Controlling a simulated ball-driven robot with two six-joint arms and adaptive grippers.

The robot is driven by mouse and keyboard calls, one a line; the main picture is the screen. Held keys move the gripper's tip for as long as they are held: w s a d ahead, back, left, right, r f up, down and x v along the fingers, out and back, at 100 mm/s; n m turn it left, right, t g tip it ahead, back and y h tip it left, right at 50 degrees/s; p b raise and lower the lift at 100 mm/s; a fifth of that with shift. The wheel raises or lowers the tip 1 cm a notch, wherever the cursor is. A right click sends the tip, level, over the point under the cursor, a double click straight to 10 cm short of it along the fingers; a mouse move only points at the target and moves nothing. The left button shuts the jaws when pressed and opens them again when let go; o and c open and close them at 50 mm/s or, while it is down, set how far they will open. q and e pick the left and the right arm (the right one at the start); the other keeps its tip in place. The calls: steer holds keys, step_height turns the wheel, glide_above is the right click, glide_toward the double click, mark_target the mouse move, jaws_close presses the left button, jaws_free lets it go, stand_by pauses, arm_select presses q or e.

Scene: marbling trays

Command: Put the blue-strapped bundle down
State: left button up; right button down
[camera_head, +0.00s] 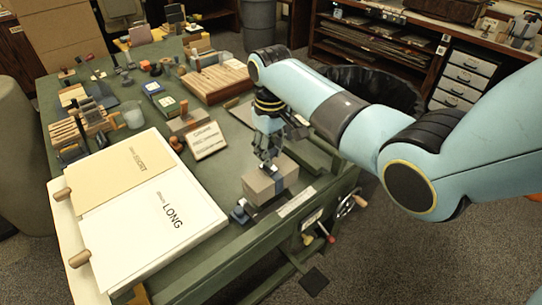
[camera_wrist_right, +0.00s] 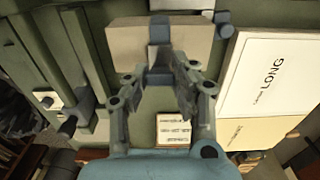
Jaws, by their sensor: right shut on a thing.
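The blue-strapped bundle (camera_head: 260,189) is a pale grey-brown block with a blue strap around its middle. It is at the near right edge of the green table (camera_head: 205,262). My right gripper (camera_head: 268,163) comes down from above and is shut on the bundle at its strap. In the right wrist view the bundle (camera_wrist_right: 122,44) lies beyond the fingers, and the right gripper's tips (camera_wrist_right: 159,76) meet at the blue strap. I cannot tell whether the bundle's underside touches the surface below. My left gripper is not in view.
Large sheets marked "LONG" (camera_head: 165,225) lie left of the bundle. A small lettered card (camera_head: 207,142) and a wooden slatted tray (camera_head: 215,80) stand farther back. A crank handle (camera_head: 350,205) juts out at the right edge.

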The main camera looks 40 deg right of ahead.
steer(key=shift+f, duration=0.95)
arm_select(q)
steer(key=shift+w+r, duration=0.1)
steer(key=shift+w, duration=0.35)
arm_select(e)
steer(key=shift+w, duration=0.1)
steer(key=shift+f, duration=0.15)
steer(key=shift+f, duration=0.5)
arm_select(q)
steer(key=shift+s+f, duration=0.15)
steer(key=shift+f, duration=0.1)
arm_select(e)
steer(key=c, duration=1.1)
jaws_free()
step_height(320, 180, up, 13)
steer(key=shift+r, duration=0.15)
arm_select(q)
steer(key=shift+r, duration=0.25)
